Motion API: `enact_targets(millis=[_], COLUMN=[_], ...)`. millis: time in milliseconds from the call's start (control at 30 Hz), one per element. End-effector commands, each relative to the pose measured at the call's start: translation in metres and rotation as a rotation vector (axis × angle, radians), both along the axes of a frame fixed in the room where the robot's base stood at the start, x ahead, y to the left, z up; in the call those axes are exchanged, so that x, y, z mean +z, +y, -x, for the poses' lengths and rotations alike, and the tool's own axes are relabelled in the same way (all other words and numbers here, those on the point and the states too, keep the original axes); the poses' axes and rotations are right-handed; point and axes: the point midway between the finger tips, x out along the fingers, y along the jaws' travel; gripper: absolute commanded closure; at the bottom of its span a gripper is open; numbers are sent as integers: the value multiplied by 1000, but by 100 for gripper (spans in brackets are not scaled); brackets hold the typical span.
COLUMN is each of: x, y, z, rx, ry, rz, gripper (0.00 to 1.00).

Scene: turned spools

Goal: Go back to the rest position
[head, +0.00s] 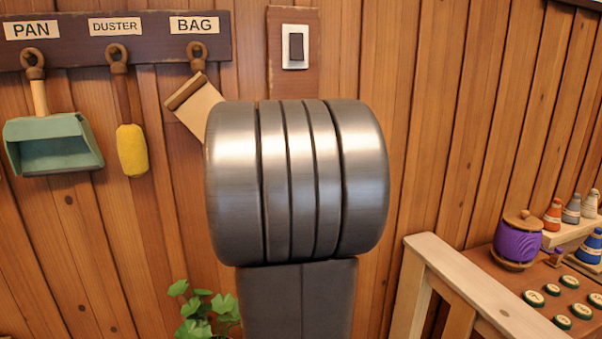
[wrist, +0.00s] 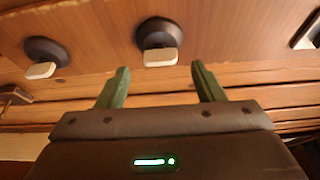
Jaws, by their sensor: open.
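My gripper (wrist: 160,78) shows in the wrist view with its two green fingers apart and nothing between them. Beyond the fingers is a wooden surface with two dark round knobs that have pale tabs, one knob (wrist: 158,42) near the middle and another (wrist: 46,57) at the left. I cannot tell whether the fingers touch anything, but they look apart from the knobs. In the head view my own grey arm stands upright in the middle and hides part of the wall. The gripper itself is not visible there.
A dark rack (head: 100,65) holds a teal pan (head: 52,150), a yellow duster (head: 132,150) and a tan bag (head: 200,108), partly behind my arm. A light switch (head: 296,47) is above. A plant (head: 205,315) stands low.

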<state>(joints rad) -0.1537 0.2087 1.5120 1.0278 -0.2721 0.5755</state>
Motion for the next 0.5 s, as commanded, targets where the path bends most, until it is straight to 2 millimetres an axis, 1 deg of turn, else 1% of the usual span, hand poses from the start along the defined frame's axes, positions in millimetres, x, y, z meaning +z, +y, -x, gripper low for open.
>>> enact_targets(millis=[33,200,233,300,500], x=[0,0,-2,-6,-7], y=[-1,-3,-3,-2,-3], z=[-9,-37,-39,-36,-36], rx=[-1,-1,0,1,0], ry=[2,1,-3,-19,-56], rz=[1,1,6,52,166], gripper=[38,38,38,38,38])
